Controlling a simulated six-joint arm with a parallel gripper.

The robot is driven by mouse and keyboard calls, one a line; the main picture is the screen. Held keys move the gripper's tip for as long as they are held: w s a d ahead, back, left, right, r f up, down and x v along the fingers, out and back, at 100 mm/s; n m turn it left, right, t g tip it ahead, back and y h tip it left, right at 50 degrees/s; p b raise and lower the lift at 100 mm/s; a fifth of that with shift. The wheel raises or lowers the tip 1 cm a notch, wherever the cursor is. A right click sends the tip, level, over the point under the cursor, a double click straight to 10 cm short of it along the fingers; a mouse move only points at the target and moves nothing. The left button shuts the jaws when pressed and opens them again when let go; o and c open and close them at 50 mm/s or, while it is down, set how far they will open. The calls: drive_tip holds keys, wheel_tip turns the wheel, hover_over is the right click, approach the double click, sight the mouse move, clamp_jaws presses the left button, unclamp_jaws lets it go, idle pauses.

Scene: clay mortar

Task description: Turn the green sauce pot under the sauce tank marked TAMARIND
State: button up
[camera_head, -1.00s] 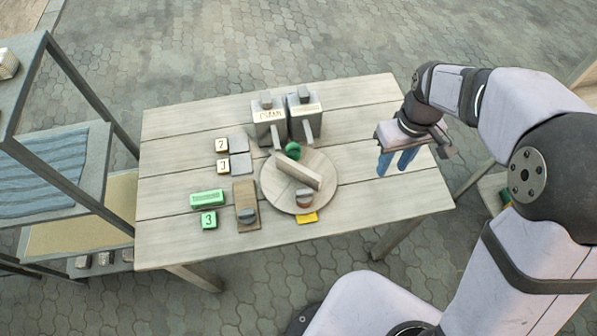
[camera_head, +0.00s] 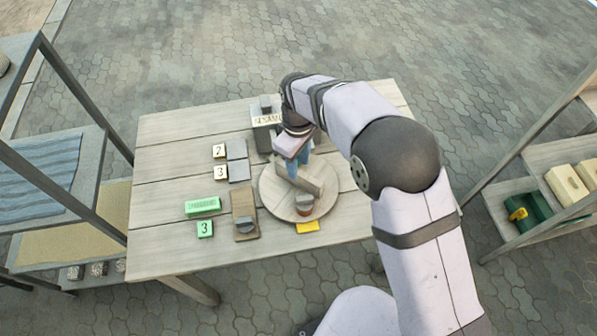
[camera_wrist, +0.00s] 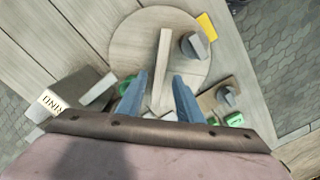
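A round wooden turntable (camera_head: 268,196) lies on the table with a raised wooden bar (camera_head: 312,183) across it; the bar also shows in the wrist view (camera_wrist: 163,62). The green pot (camera_wrist: 126,84) shows in part beside a finger in the wrist view; my gripper hides it in the head view.
My arm hides the second tank. A yellow tag (camera_head: 308,227) lies at the turntable's near edge. To the left are a wooden block with a grey knob (camera_head: 245,215), a green block (camera_head: 202,206), a green tile (camera_head: 205,229) and grey plates (camera_head: 237,150). Shelves (camera_head: 545,185) stand at both sides.

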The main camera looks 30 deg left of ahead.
sight(299, 179)
drive_tip(key=shift+f+p, duration=0.7)
drive_tip(key=shift+f, duration=2.05)
clamp_jaws()
